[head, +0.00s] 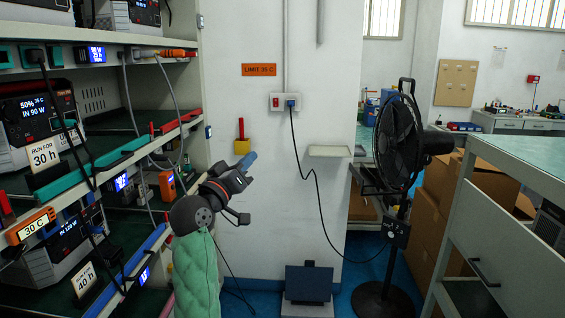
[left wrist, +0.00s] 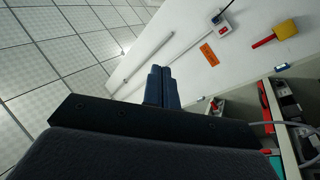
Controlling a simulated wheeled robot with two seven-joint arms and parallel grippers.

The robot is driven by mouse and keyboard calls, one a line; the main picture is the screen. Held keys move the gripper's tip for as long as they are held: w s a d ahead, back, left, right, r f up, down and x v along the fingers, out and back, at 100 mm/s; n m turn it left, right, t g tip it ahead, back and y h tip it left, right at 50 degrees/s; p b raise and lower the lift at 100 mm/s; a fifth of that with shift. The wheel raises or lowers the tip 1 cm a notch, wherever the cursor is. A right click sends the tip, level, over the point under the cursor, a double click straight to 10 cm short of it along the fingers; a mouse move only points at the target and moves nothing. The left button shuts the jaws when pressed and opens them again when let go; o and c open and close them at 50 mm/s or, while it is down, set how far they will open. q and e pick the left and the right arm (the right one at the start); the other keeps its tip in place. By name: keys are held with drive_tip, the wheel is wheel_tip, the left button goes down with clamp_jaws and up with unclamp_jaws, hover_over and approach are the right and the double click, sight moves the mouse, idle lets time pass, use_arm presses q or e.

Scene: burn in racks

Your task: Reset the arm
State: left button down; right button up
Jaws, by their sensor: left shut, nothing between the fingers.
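My left arm comes up from the bottom of the head view in a green sleeve. Its gripper (head: 248,160) points up and to the right in front of the white wall, beside the rack. In the left wrist view the two dark blue fingers (left wrist: 161,88) are together with nothing between them. The gripper touches nothing that I can see. My right gripper is in neither view.
The burn-in rack (head: 196,62) with several power units stands close on the left. A black fan (head: 395,140), cardboard boxes (head: 425,240) and a grey workbench (head: 470,225) stand on the right. A yellow-and-red wall fixture (head: 241,146) is just behind the gripper.

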use_arm(q)
drive_tip(key=s+a+f+g+y, duration=0.1)
drive_tip(key=s+f+g+y, duration=0.2)
drive_tip(key=f, duration=0.7)
drive_tip(key=s+a+f+m+g+y+p, duration=0.1)
drive_tip(key=s+f+g+y, duration=0.15)
drive_tip(key=s+f, duration=0.6)
drive_tip(key=s+a+f+g+y, duration=0.15)
drive_tip(key=f+g, duration=0.25)
drive_tip(key=f, duration=0.9)
drive_tip(key=s+f+g, duration=0.2)
drive_tip(key=s+f, duration=0.5)
drive_tip(key=s, duration=0.3)
drive_tip(key=s+a+f+g+y+p, duration=0.1)
drive_tip(key=s+f+g, duration=0.1)
drive_tip(key=s+f, duration=0.6)
drive_tip(key=s+a+f+g+y+p, duration=0.1)
drive_tip(key=s+f+g, duration=0.2)
drive_tip(key=s+f, duration=0.5)
drive_tip(key=s, duration=0.6)
drive_tip(key=shift+m, duration=0.4)
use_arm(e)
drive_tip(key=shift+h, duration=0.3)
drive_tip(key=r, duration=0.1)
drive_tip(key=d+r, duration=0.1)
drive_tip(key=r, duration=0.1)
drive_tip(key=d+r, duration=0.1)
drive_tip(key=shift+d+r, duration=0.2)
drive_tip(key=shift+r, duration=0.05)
